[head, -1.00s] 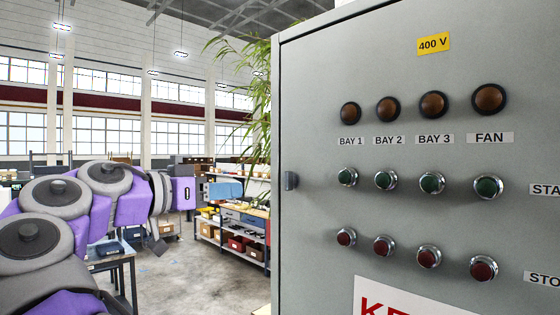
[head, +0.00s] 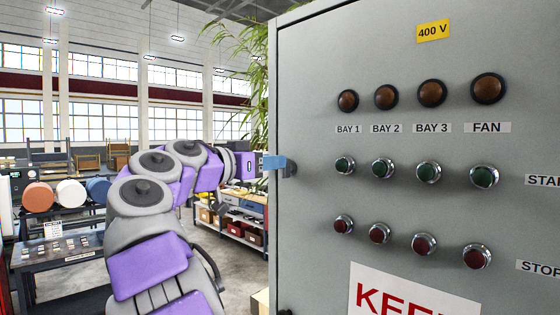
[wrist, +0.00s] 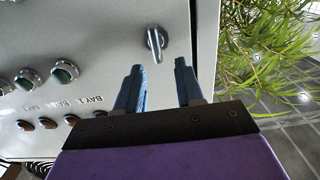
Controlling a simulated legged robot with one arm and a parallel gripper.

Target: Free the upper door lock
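The grey control cabinet door (head: 400,60) fills the right of the head view. Its upper lock (head: 290,169), a small dark handle, sits near the door's left edge, partly behind my blue finger. In the wrist view the upper lock (wrist: 155,42) is a metallic lever on a round base, just beyond the fingertips and roughly between their lines. My gripper (wrist: 158,66) is open and empty, with two blue fingers apart. In the head view my gripper (head: 276,163) is at the door's left edge, beside the lock. I cannot tell whether it touches.
Green and red buttons (head: 423,244), brown lamps (head: 432,93) and a warning sign (head: 405,293) are on the door. A plant (head: 250,50) is behind the cabinet's left edge.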

